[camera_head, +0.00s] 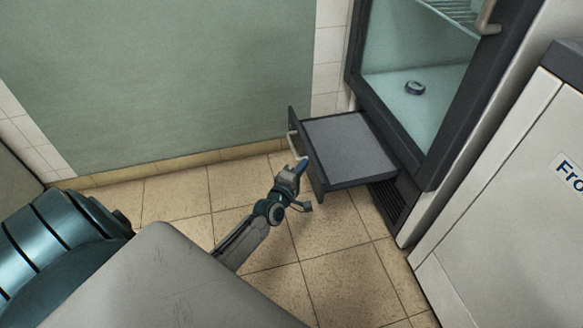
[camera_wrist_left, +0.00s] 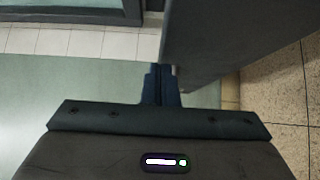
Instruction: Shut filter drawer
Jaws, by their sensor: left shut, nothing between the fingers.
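The filter drawer (camera_head: 346,147) is pulled out from the base of the glass-fronted fridge. Its inside shows a flat grey surface, and its dark front panel (camera_head: 306,150) carries a pale bar handle (camera_head: 296,146). My left gripper (camera_head: 301,168) is shut and empty, close to the outer side of the front panel, just below the handle in the head view; whether it touches cannot be told. In the left wrist view the shut fingers (camera_wrist_left: 160,85) point at a large dark panel (camera_wrist_left: 235,40), likely the drawer front, which fills the upper right. My right gripper is not in view.
The fridge door (camera_head: 425,70) above the drawer is glass with a handle at the top; a small dark round object (camera_head: 415,88) shows behind it. A dark vent grille (camera_head: 388,204) lies below. A white cabinet (camera_head: 510,200) stands at right. Tiled floor (camera_head: 180,200) is clear at left.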

